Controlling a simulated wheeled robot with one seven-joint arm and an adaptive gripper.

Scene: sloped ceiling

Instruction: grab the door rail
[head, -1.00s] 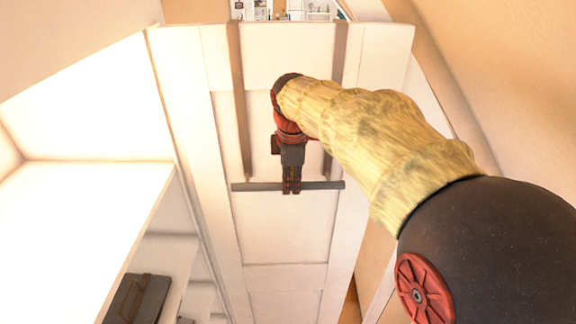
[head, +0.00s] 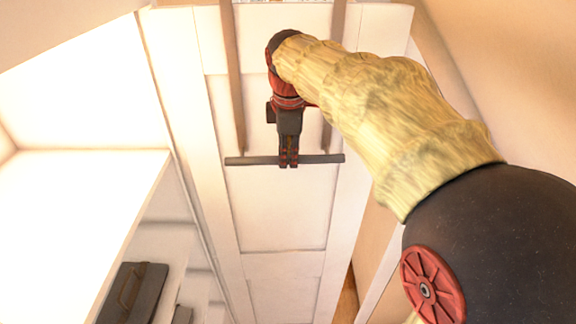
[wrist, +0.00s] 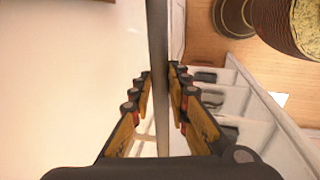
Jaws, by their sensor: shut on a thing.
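The door rail (head: 320,159) is a thin dark grey bar. It lies level across the front of a white panelled door (head: 285,210), at the lower ends of two brown vertical strips. My gripper (head: 288,160) points down the door and is shut on the rail near its middle. In the wrist view the rail (wrist: 157,35) runs up the picture between the two fingers of my gripper (wrist: 160,75). The pads lie close along both its sides. The exact contact is hard to see there.
A bright white cabinet or shelf unit (head: 80,200) stands close on the left, with a dark handled case (head: 132,290) low beside it. A sloped tan wall (head: 510,70) rises on the right. In the wrist view, shelves with dark items (wrist: 215,100) show on the right.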

